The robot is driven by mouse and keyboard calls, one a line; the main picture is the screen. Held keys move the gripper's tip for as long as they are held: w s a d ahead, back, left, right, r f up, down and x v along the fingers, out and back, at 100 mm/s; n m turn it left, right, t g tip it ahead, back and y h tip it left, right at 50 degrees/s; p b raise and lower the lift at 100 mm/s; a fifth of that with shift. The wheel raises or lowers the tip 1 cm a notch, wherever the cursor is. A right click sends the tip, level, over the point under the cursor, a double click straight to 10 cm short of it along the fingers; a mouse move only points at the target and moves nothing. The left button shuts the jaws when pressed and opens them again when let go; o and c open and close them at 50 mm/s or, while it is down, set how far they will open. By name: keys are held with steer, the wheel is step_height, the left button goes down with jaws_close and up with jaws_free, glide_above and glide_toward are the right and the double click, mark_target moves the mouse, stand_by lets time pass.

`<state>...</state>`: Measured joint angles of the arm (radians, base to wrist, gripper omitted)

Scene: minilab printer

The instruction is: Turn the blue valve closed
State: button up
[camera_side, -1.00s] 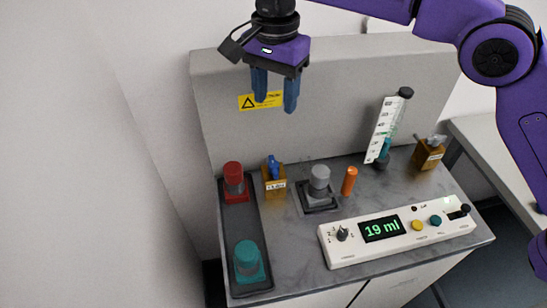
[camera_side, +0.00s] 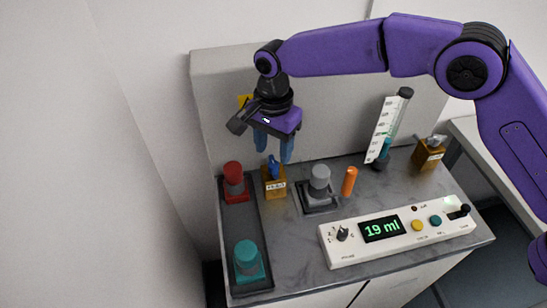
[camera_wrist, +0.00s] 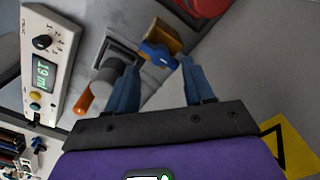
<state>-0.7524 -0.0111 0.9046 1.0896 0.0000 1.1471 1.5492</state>
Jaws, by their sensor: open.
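The blue valve handle (camera_side: 273,166) sits on a small brass-coloured block (camera_side: 275,187) with a white label, at the back left of the counter. In the wrist view the handle (camera_wrist: 158,56) lies across the block (camera_wrist: 166,37). My gripper (camera_side: 274,157) is just above the handle, pointing down, with its two blue fingers apart. In the wrist view the fingers (camera_wrist: 161,66) stand on either side of the handle's near end, with nothing held. I cannot tell whether a finger touches the handle.
A red-capped part (camera_side: 234,178) and a teal-capped part (camera_side: 247,260) stand in a dark tray (camera_side: 242,222) on the left. A grey cylinder (camera_side: 319,180) and an orange one (camera_side: 349,182) stand close right. A control panel (camera_side: 400,232) reads 19 ml. A second valve block (camera_side: 428,154) is far right.

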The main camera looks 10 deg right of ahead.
mark_target(274, 164)
steer(key=shift+f, duration=2.05)
jaws_close()
